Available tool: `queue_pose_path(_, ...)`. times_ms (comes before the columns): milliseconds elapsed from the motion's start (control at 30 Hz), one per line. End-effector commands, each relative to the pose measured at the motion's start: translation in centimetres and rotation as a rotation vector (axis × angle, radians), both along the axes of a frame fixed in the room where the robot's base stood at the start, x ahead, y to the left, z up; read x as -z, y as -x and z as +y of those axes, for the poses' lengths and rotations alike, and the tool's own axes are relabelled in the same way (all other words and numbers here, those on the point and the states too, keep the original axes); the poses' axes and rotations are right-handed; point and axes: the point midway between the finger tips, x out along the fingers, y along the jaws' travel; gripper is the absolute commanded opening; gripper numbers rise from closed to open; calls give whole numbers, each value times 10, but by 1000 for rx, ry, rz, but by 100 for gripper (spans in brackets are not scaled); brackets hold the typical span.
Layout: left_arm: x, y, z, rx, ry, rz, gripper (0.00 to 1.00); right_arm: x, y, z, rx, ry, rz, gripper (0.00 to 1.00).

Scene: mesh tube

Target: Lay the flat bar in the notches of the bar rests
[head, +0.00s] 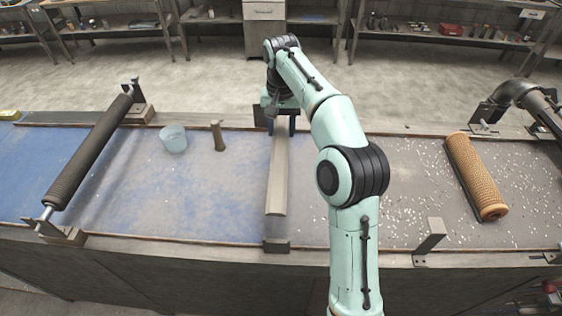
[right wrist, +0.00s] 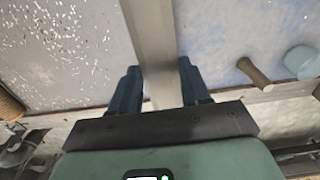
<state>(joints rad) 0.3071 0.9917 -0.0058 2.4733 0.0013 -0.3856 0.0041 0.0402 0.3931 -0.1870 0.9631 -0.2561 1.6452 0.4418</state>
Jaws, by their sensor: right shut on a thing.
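The flat bar (head: 277,180) is a long pale grey-brown strip running from the back of the bench toward its front edge. My right gripper (head: 280,123) is shut on it near its far end. In the right wrist view, the dark blue fingers (right wrist: 159,88) stand on both sides of the bar (right wrist: 152,35). A bar rest (head: 277,245) is at the front edge, just below the bar's near end; I cannot tell whether they touch. What looks like the far rest (head: 261,116) is partly hidden by my gripper. My left gripper is not in view.
A dark mesh roller (head: 90,150) lies on supports at left. A translucent cup (head: 173,140) and a brown peg (head: 218,136) stand left of the bar. A tan mesh tube (head: 475,177) lies at right, near an upright bracket (head: 430,236). White flecks cover the right bench top.

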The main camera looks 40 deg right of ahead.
Motion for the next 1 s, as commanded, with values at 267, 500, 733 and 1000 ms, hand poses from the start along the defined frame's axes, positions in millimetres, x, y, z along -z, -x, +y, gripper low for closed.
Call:
queue_pose_path(267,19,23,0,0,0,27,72,66,2,-1,1,0,1,0)
queue_pose_path(500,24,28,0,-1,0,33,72,83,0,0,0,0,-4,0)
queue_pose_path(733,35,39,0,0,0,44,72,116,1,0,0,-1,1,0)
queue_pose_path(1000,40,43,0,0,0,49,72,138,0,0,1,0,-5,0)
